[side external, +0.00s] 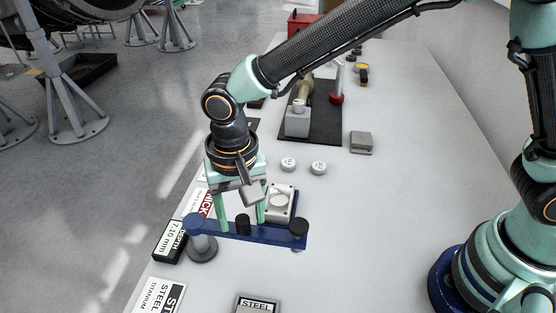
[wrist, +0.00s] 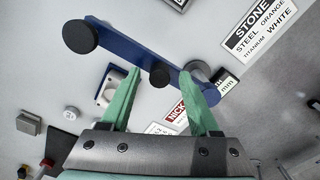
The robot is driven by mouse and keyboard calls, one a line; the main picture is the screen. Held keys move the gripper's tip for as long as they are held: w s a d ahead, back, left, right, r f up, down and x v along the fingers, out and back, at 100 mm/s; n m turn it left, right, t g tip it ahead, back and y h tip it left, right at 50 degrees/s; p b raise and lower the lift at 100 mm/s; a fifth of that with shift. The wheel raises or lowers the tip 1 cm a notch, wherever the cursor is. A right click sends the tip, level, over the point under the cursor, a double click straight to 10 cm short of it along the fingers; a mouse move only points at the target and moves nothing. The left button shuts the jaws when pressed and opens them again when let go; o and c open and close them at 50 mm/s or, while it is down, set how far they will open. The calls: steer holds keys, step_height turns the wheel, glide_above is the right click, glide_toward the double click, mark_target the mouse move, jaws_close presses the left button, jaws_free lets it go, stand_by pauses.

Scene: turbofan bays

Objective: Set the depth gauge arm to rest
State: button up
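The bar also shows in the wrist view (wrist: 125,45), with the peg (wrist: 159,76). My gripper (side external: 241,216) points down over the bar. Its two green fingers (wrist: 160,73) are apart, one on each side of the peg, with visible gaps. Whether the fingertips touch the bar is unclear.
A light block with a round feature (side external: 282,203) stands just behind the bar. Two white discs (side external: 303,166) and a grey block (side external: 361,143) lie farther back. Label cards (side external: 160,298) lie in front. A dark mat (side external: 325,128) holds other equipment. The table's right side is clear.

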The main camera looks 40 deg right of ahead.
step_height(320, 180, up, 12)
stand_by(0.6)
steer(key=shift+d+r, duration=0.1)
steer(key=w+d+r+n+t+y, duration=0.15)
steer(key=d+r, duration=0.25)
steer(key=d, duration=0.9)
steer(key=s+d+f+n+t, duration=0.1)
steer(key=s+d+t, duration=0.1)
steer(key=d, duration=0.6)
steer(key=s+d+f+n+t+h, duration=0.1)
steer(key=s+d+t, duration=0.1)
steer(key=d, duration=0.6)
steer(key=shift+s+d, duration=0.15)
steer(key=shift+s, duration=0.45)
